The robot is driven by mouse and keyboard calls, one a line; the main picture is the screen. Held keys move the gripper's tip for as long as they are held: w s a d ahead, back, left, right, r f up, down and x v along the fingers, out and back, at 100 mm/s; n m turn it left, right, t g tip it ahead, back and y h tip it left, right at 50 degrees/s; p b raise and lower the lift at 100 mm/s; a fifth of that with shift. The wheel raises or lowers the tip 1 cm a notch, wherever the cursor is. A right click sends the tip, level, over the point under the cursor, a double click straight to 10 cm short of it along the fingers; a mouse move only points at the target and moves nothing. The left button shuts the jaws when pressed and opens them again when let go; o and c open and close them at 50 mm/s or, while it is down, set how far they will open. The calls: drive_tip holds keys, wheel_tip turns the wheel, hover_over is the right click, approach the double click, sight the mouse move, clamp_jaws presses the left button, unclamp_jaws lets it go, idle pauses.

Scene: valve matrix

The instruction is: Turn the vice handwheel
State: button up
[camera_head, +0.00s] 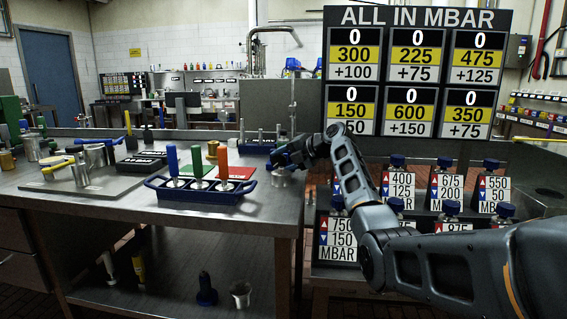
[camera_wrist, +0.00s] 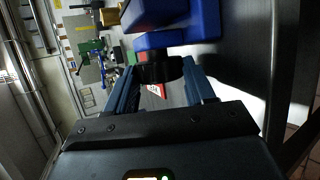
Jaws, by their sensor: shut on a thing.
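A blue vice body (camera_wrist: 180,22) fills the top of the wrist view. A black handwheel (camera_wrist: 158,69) with a red-and-white mark sits against it, between the fingers of my gripper (camera_wrist: 160,88). My gripper is shut on the handwheel, one finger on each side. In the head view my gripper (camera_head: 296,154) is at the right front corner of the steel bench. A bit of the blue vice (camera_head: 279,158) shows there, above a round grey base. My gripper hides most of the vice and the handwheel in that view.
A blue tray (camera_head: 200,194) with blue, green and orange-handled tools stands left of the vice on the bench (camera_head: 110,203). A board of pressure numbers (camera_head: 415,70) stands behind my arm. Blue-capped bottles with number cards (camera_head: 447,187) stand below it.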

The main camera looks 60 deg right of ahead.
drive_tip(key=o, duration=1)
drive_tip(key=shift+o, duration=0.3)
drive_tip(key=shift+f, duration=0.1)
drive_tip(key=shift+p, duration=0.3)
